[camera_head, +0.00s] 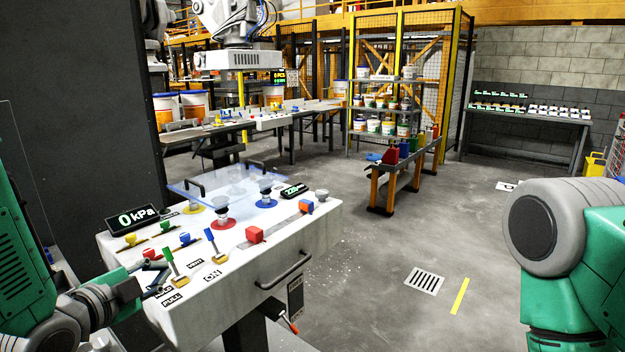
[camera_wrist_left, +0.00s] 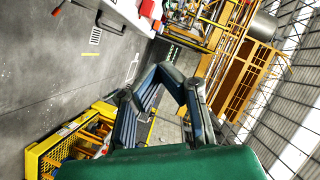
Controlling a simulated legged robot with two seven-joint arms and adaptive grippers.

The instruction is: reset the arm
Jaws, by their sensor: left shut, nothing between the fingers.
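My left gripper (camera_head: 156,276) is at the lower left in the head view, beside the front left corner of the white control console (camera_head: 262,272). It is shut and holds nothing. In the left wrist view, the fingers of my left gripper (camera_wrist_left: 172,74) come together in front of open floor and shelving. My right arm, green and grey, shows at the right edge of the head view, but its gripper is out of view.
The console carries levers, knobs, a red block (camera_head: 256,235) and a "0 kPa" display (camera_head: 133,220) close to my left gripper. A clear panel (camera_head: 230,184) stands over its back. Grey floor (camera_head: 370,275) is free to the right. A yellow cage (camera_wrist_left: 50,152) shows in the wrist view.

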